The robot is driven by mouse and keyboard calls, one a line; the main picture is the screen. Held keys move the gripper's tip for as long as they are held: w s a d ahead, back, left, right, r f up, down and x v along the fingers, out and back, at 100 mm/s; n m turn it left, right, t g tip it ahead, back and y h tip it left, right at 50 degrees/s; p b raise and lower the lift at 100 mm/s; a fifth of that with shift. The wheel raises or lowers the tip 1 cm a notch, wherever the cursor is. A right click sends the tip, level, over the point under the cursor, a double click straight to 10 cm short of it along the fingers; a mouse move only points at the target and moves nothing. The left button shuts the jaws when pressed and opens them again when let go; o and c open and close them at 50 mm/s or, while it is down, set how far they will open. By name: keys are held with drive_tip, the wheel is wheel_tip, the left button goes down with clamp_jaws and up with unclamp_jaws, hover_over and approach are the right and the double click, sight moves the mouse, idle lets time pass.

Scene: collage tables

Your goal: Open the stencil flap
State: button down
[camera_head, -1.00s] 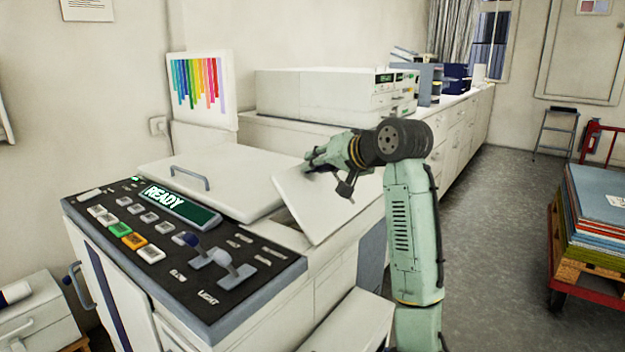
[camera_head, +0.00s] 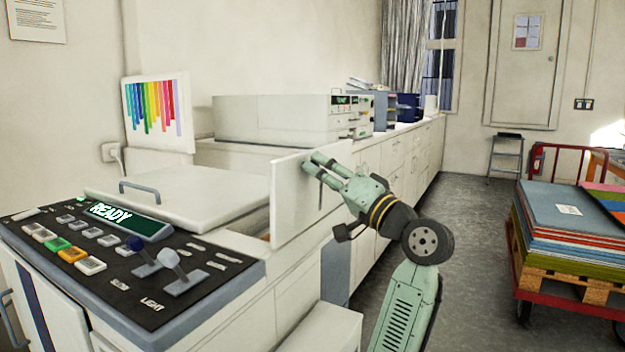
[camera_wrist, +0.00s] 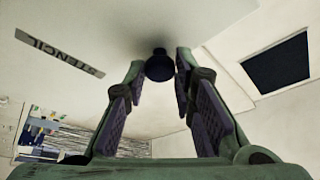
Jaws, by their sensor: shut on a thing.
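The stencil flap (camera_head: 286,212) is a white panel on the right side of the printing machine. It stands nearly upright, raised off the machine top. In the wrist view the flap (camera_wrist: 110,28) fills the upper part and bears a STENCIL label (camera_wrist: 58,52). My gripper (camera_head: 316,166) is at the flap's upper right face. In the wrist view its fingers are around a dark round knob (camera_wrist: 159,66) on the flap, and the jaws are shut on it. The opening behind the flap is mostly hidden.
The control panel with a READY display (camera_head: 125,218) and two levers lies at the left. A closed lid (camera_head: 190,192) with a handle sits beside the flap. A counter (camera_head: 400,150) runs behind. A loaded red cart (camera_head: 560,300) stands right; grey floor (camera_head: 470,250) lies between.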

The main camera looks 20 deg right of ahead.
drive_tip(key=shift+s+d+f+t, duration=0.1)
drive_tip(key=shift+s+d+t, duration=0.1)
drive_tip(key=shift+s+t, duration=0.1)
drive_tip(key=c, duration=1.3)
unclamp_jaws()
drive_tip(key=v, duration=1.2)
drive_tip(key=shift+w, duration=0.1)
drive_tip(key=shift+d, duration=0.1)
